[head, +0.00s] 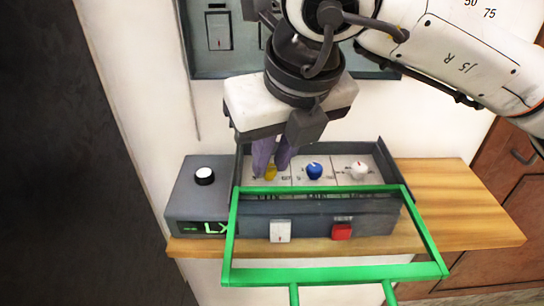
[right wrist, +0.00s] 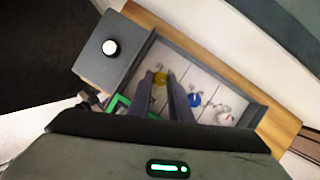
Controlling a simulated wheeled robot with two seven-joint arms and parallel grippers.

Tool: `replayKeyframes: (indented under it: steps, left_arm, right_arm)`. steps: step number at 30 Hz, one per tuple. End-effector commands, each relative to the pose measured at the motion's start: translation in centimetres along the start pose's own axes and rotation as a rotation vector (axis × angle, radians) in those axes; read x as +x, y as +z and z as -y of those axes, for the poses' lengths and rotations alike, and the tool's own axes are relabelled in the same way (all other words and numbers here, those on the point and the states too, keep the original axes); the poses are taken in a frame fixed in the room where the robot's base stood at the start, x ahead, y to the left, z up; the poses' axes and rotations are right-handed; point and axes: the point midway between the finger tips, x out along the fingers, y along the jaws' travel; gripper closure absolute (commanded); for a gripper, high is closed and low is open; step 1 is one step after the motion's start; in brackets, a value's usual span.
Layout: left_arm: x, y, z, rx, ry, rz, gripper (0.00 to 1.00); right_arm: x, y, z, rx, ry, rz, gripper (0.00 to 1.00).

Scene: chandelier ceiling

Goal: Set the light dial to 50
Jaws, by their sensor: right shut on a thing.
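A grey control panel (head: 315,207) on a wooden shelf has a row of three dials: a yellow dial (head: 270,172), a blue dial (head: 314,171) and a white dial (head: 358,170). My right gripper (head: 268,160) reaches down from above, its purple-grey fingers shut on the yellow dial and partly hiding it. In the right wrist view the fingertips (right wrist: 168,82) are at the yellow dial (right wrist: 160,78), left of the blue dial (right wrist: 194,99). The scale marks are too small to read, and the dial's setting cannot be told. My left gripper is not in view.
A grey box (head: 190,208) with a black, white-topped knob (head: 204,176) and a green "LX" display stands left of the panel. A white switch (head: 280,231) and red button (head: 341,231) are on the panel's front. A green frame (head: 335,274) is in front. The wooden shelf (head: 455,205) is clear at right.

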Motion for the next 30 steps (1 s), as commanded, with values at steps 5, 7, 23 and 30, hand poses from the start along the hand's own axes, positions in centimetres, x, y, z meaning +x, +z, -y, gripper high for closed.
replayKeyframes:
  steps: [5,7,23,30]
  left_arm:
    - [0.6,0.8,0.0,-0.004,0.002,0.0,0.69]
    - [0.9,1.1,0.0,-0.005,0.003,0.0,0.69]
    - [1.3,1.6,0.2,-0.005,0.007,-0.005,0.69]
    - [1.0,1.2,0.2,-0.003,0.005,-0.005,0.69]
  right_arm:
    - [0.2,0.0,0.1,-0.073,0.033,0.002,1.0]
    - [0.2,0.0,0.2,-0.118,0.052,0.003,1.0]
    - [0.0,0.3,0.7,-0.564,0.239,0.003,1.0]
    - [0.0,0.5,0.8,-0.743,0.313,0.002,1.0]
